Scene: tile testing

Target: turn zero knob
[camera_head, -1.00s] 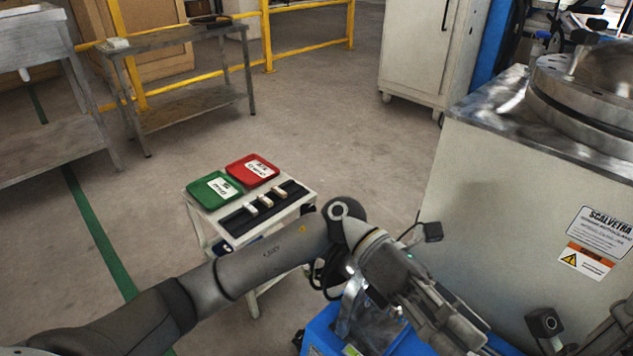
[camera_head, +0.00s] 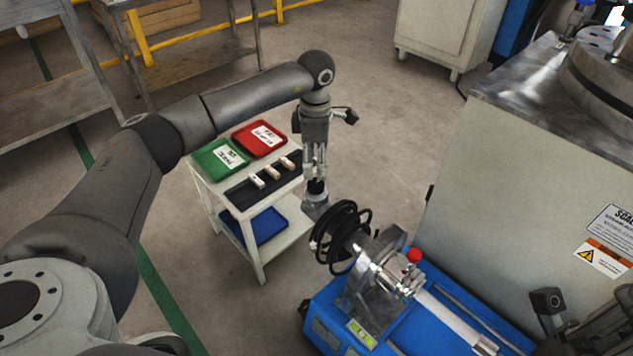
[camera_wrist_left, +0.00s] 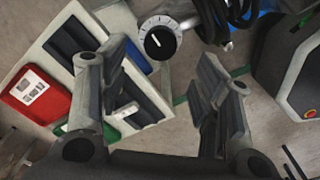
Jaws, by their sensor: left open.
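The knob (camera_wrist_left: 159,42) is black with a white pointer line, set in a pale dial ring with tick marks, at the top middle of the left wrist view. In the head view a dark knob (camera_head: 317,187) shows just under my left gripper (camera_head: 315,172), above a grey round mount (camera_head: 316,206). My left gripper points down, and its fingers stand apart in the left wrist view (camera_wrist_left: 162,66), with the knob beyond the gap between them. I cannot tell whether a finger touches it. My right gripper (camera_head: 595,335) shows only in part at the lower right.
A blue-based machine (camera_head: 325,325) with black cables (camera_head: 343,238) and a red button (camera_head: 414,255) stands below the gripper. A white cart (camera_head: 248,225) with green (camera_head: 215,160) and red (camera_head: 262,138) trays is to the left. A large pale cabinet (camera_head: 520,190) is at right.

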